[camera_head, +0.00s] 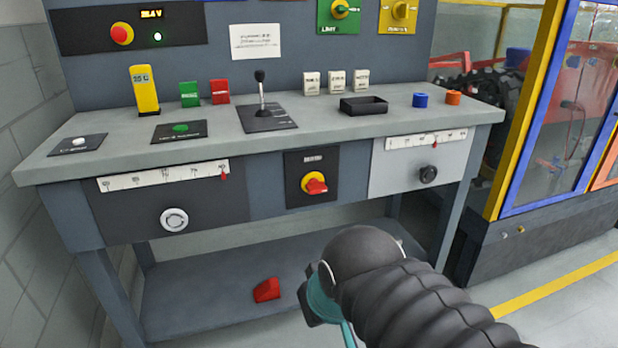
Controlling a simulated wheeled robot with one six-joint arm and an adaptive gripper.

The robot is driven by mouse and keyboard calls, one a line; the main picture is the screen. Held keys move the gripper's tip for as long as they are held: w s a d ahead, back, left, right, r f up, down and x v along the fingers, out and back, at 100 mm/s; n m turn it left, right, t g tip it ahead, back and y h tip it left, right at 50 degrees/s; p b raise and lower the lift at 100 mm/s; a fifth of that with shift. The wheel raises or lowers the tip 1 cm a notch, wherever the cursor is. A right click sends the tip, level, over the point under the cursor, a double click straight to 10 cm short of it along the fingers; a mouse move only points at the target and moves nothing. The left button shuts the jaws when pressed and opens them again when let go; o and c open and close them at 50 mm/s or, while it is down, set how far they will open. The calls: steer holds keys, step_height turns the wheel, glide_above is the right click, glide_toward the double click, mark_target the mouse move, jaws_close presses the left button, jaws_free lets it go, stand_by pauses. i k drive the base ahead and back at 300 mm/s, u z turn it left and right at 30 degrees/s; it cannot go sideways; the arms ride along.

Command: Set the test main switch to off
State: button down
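A red rotary switch (315,184) on a round yellow plate is set in a dark panel (296,160) on the bench front, likely the test main switch. The small white label above it is too blurred to read. Its handle seems to lie roughly sideways, but its exact setting cannot be told. My arm comes in from the lower right, and my gripper (322,306) is below and in front of the switch, apart from it. Only a dark block and a teal part show beyond the wrist; the fingertips are mostly hidden.
The bench top (215,140) holds a lever (261,95), a black tray (363,105), several blocks and rings. Scales with knobs flank the switch panel. A red piece (267,290) lies on the lower shelf. A yellow and blue framed enclosure (560,130) stands right.

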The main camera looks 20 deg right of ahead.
mark_target(314, 187)
steer(key=z, duration=1.5)
steer(key=k, duration=0.85)
steer(key=u, duration=1.8)
